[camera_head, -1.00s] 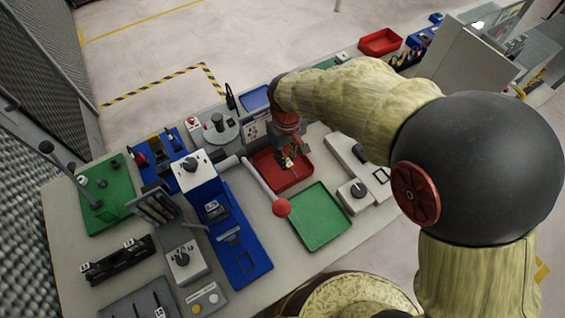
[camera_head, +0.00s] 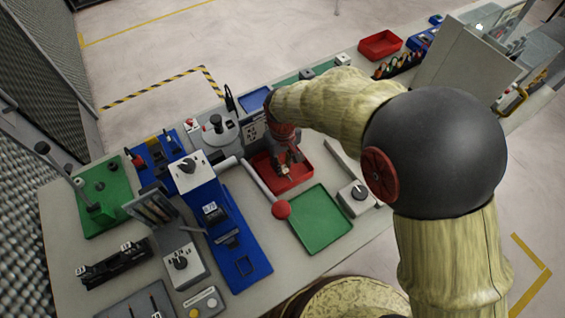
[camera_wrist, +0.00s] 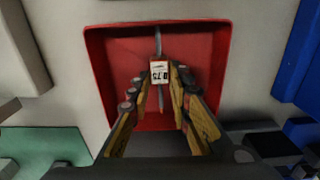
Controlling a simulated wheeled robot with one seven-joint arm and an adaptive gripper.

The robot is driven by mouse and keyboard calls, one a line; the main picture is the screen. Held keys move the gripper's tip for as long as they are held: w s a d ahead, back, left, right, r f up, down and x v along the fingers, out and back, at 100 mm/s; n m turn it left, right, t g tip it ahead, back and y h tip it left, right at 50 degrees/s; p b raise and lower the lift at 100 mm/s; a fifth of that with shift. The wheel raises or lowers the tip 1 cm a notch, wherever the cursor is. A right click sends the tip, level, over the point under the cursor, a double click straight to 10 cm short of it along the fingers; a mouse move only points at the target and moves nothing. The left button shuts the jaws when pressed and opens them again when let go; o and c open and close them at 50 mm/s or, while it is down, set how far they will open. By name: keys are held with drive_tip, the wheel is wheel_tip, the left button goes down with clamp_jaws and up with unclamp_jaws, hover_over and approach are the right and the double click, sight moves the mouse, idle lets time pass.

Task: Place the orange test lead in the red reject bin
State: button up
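My gripper (camera_wrist: 162,78) points down over a red tray (camera_wrist: 121,60) in the wrist view. In the head view my gripper (camera_head: 288,170) is over the red tray (camera_head: 303,184) in the middle of the bench. Another red bin (camera_head: 380,44) stands at the far right.
A green tray (camera_head: 322,222) lies just in front of the red tray. A blue fixture (camera_head: 238,255) stands further left, and a grey box with a black knob (camera_head: 357,196) to the right.

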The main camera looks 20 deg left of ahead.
drive_tip(key=o, duration=0.4)
drive_tip(key=shift+c, duration=0.2)
wheel_tip(320, 180, up, 12)
drive_tip(key=p, duration=0.2)
drive_tip(key=shift+r+p, duration=0.2)
drive_tip(key=shift+p, duration=0.2)
drive_tip(key=d+r+m+t+y, duration=0.1)
drive_tip(key=d+r+m, duration=0.1)
drive_tip(key=d+r, duration=0.55)
drive_tip(key=d+r+m+t, duration=0.15)
drive_tip(key=d+r, duration=0.35)
drive_tip(key=d, duration=0.5)
drive_tip(key=s+d+r+m+t, duration=0.1)
drive_tip(key=s+d+r+m, duration=0.1)
drive_tip(key=s+d, duration=0.4)
drive_tip(key=s+d+r+m+t+h, duration=0.1)
drive_tip(key=s+d+m, duration=0.3)
drive_tip(key=d, duration=0.7)
drive_tip(key=shift+s+d+r+m+t, duration=0.15)
drive_tip(key=shift+s+r+m+t, duration=0.2)
drive_tip(key=shift+s+r+t, duration=0.4)
